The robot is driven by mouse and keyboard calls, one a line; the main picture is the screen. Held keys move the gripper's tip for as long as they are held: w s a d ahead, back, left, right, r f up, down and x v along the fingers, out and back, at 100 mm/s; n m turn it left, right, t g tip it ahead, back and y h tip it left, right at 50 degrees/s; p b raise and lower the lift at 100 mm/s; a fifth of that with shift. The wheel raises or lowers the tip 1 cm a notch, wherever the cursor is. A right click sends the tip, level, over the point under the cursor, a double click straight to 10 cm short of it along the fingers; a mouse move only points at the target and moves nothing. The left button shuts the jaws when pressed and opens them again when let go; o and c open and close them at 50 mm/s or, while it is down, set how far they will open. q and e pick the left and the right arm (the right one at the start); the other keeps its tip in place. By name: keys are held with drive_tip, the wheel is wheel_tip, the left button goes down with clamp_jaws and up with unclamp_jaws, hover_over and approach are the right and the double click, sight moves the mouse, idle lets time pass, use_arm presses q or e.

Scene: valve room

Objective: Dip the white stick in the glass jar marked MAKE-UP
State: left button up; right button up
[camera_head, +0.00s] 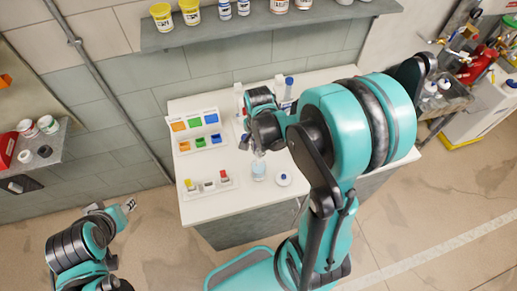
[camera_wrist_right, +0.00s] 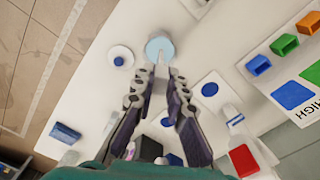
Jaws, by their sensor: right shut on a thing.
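A small glass jar with pale blue liquid (camera_head: 259,170) stands on the white counter, below my right gripper (camera_head: 258,152). In the right wrist view the jar (camera_wrist_right: 160,44) lies just beyond the fingertips of the right gripper (camera_wrist_right: 161,76). The fingers are closed together on the white stick (camera_wrist_right: 160,58), of which only a small pale part shows at the tips. Whether its end is inside the jar or above it, I cannot tell. No MAKE-UP marking is legible. My left gripper (camera_head: 128,205) is off the counter at lower left, small and apparently empty; its jaw opening is unclear.
A white round piece with a dark blue centre (camera_head: 282,179) lies right of the jar. A rack with coloured pieces (camera_head: 207,187) is at its left. A colour chart with orange, green and blue bins (camera_head: 198,122) stands behind. Bottles (camera_head: 287,88) stand at the back.

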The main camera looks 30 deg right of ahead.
sight(259, 160)
drive_tip(key=shift+f+b, duration=2.9)
drive_tip(key=shift+f, duration=0.45)
drive_tip(key=shift+r, duration=0.15)
drive_tip(key=shift+r+p, duration=4.35)
drive_tip(key=shift+r, duration=1.1)
